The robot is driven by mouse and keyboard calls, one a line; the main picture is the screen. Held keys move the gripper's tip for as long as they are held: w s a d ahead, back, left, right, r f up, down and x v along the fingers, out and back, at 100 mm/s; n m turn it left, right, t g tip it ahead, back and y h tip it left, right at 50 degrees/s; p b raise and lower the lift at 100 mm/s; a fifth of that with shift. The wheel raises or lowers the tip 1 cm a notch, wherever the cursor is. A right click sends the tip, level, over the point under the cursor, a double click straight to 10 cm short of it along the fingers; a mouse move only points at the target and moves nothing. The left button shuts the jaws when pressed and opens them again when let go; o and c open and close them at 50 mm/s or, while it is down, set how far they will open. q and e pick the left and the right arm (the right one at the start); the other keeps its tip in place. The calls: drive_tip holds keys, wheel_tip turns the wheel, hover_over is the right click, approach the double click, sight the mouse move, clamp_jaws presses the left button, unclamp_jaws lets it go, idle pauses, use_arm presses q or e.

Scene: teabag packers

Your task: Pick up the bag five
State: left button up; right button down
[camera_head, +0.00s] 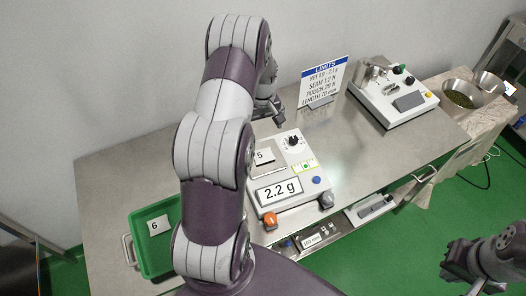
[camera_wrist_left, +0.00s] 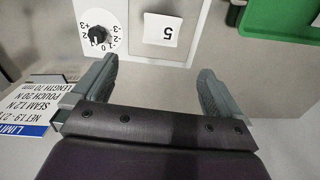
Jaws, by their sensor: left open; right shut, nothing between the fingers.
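Bag five (camera_head: 264,156) is a small white packet marked 5, lying on the weighing machine (camera_head: 303,190), whose display reads 2.2 g. My left arm hides part of the packet's left side in the head view. In the left wrist view bag five (camera_wrist_left: 162,30) appears upside down, beyond the fingertips and near the dial. My left gripper (camera_head: 272,112) is above the table behind the machine; its fingers (camera_wrist_left: 158,78) are open and empty, apart from the bag. My right gripper (camera_head: 452,262) is shut and empty over the green floor at lower right.
A green tray (camera_head: 136,222) holds bag 6 (camera_head: 159,226) at the table's left front. A limits sign (camera_head: 325,82) stands at the back. A tester with knobs (camera_head: 393,96) stands back right, with metal bowls (camera_head: 458,94) beyond. Bare steel tabletop lies at left.

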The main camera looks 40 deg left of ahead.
sight(263, 154)
use_arm(q)
drive_tip(key=shift+n, duration=0.3)
drive_tip(key=f+p, duration=0.1)
drive_tip(key=f, duration=0.3)
drive_tip(key=f+p, duration=0.2)
drive_tip(key=f, duration=0.2)
drive_tip(key=f+p, duration=0.1)
drive_tip(key=f, duration=0.3)
drive_tip(key=shift+s+d+f, duration=0.1)
drive_tip(key=shift+s+d, duration=0.15)
drive_tip(key=shift+d, duration=0.15)
drive_tip(key=shift+a+f, duration=0.1)
drive_tip(key=shift+f, duration=0.1)
drive_tip(key=c, duration=1.1)
drive_tip(key=shift+c, duration=0.4)
drive_tip(key=shift+r, duration=0.15)
drive_tip(key=shift+c, duration=0.2)
